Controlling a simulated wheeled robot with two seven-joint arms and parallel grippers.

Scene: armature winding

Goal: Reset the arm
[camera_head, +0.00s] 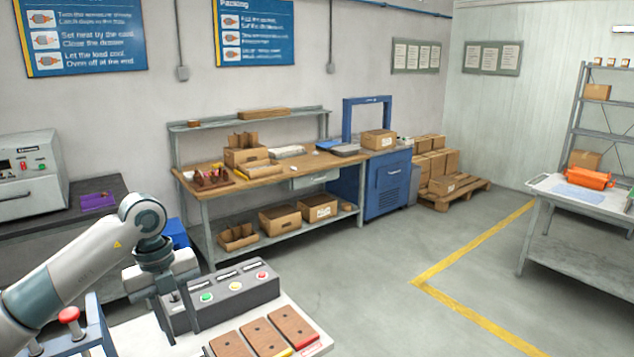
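My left arm (75,268) comes in from the left, bent at a grey joint. Its gripper (178,318) points down at the left end of a dark control box (235,296) on the near white table. The fingers overlap the dark box, so I cannot tell whether they are open or shut, or whether they touch it. The box has green, yellow and red buttons on top. My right arm and gripper are not in view.
A red-knobbed device (69,316) stands at lower left. Behind are an oven-like machine (28,172), a wooden packing bench (270,172) and a blue cabinet (387,185).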

